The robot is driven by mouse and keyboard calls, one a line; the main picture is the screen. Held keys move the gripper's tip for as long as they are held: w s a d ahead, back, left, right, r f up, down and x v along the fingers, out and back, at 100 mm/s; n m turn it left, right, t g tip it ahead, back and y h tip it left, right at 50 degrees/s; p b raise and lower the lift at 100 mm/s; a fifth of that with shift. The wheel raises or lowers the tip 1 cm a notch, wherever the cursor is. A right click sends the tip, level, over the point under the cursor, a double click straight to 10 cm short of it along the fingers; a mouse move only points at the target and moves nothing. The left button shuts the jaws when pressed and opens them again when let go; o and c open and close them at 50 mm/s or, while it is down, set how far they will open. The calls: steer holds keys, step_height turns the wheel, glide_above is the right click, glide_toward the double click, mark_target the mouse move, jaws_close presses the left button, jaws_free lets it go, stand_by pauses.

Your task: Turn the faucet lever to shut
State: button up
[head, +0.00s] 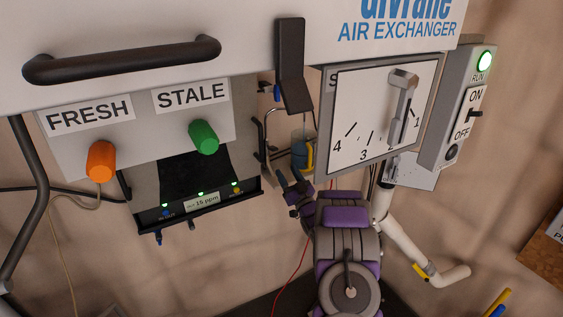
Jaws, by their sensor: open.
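My gripper (291,180) is dark and small in the head view, at the end of my purple and grey arm. Its fingers look spread, with nothing seen between them. Just above and right of it hangs a blue cylinder-like part (299,153) with a curved yellow handle (309,157). The gripper appears close to it, but I cannot tell whether they touch. A white pipe (405,240) runs down to the right of my arm and carries a small yellow lever-like part (420,271). I cannot tell for sure which yellow part is the faucet lever.
A dial panel (350,105) with a grey pointer handle (401,105) overhangs to the upper right. A switch box (463,105) shows a green RUN light. Orange (101,160) and green (204,137) knobs stick out at left. A red wire (291,262) hangs beside my arm.

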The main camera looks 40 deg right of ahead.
steer(key=v, duration=0.8)
steer(key=shift+p, duration=0.4)
steer(key=shift+f, duration=0.1)
steer(key=shift+c, duration=0.2)
